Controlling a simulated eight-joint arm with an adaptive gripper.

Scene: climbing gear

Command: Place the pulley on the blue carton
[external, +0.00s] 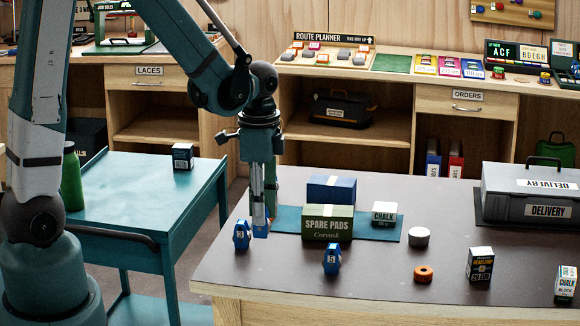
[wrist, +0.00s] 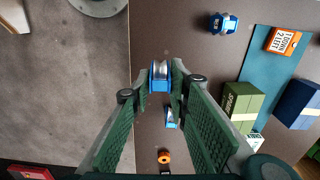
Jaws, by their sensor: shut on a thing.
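The pulley (wrist: 160,76), blue with a silver wheel, is between my fingertips in the wrist view. My gripper (wrist: 160,88) is shut on it. In the external view my gripper (external: 263,214) points down over the left part of the table, and only a bit of the pulley (external: 262,229) shows below it. The blue carton (external: 332,189) stands behind the green SPARE PADS carton (external: 327,223), to the right of my gripper; its lower part is hidden. It also shows at the right of the wrist view (wrist: 298,104). Its top looks clear.
Two other blue devices stand on the table, one (external: 241,236) left of my gripper, one (external: 331,259) in front of the green carton. A chalk box (external: 384,213), white round (external: 419,237), orange ring (external: 423,274) and headlamp box (external: 480,265) are further right.

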